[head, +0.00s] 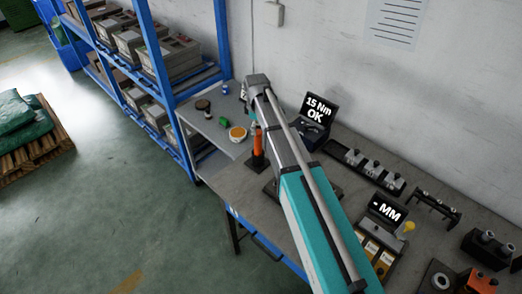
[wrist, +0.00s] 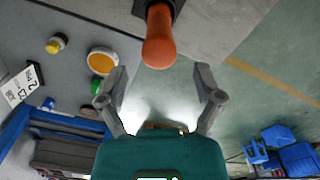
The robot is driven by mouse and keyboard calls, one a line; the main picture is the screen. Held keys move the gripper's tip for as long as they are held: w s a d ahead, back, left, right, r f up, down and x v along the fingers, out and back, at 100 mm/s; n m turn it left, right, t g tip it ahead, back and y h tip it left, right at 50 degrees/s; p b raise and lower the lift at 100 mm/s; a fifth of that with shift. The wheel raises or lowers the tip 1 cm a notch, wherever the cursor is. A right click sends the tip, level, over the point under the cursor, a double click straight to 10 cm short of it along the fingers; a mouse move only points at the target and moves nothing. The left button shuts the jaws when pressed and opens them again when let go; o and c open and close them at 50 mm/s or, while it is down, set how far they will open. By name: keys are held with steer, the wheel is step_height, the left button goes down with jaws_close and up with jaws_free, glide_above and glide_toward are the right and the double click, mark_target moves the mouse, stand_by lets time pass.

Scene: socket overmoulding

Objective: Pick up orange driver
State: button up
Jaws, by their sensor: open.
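The orange driver (head: 258,142) stands upright in a dark base on the grey workbench, just left of my arm in the head view. In the wrist view its rounded orange handle (wrist: 159,42) hangs in from the top edge, near the middle. My gripper (wrist: 160,72) is open and empty in the wrist view. Its two fingers are spread wide, one to each side of the handle's line, and the handle end lies just beyond the fingertips, apart from them. In the head view my gripper's fingers are not clear behind the arm's end.
An orange-filled tub (head: 238,133) and a green item (head: 228,118) are near the driver. A "15 Nm OK" display (head: 319,107), socket rack (head: 367,167) and "MM" display (head: 384,212) stand right of my arm. A blue shelf (head: 180,90) rises at the bench's left end.

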mark_target(258, 132)
stand_by(0.4)
steer(key=shift+d+f+b, duration=0.2)
steer(key=shift+f+b, duration=2.4)
steer(key=shift+f, duration=0.05)
jaws_close()
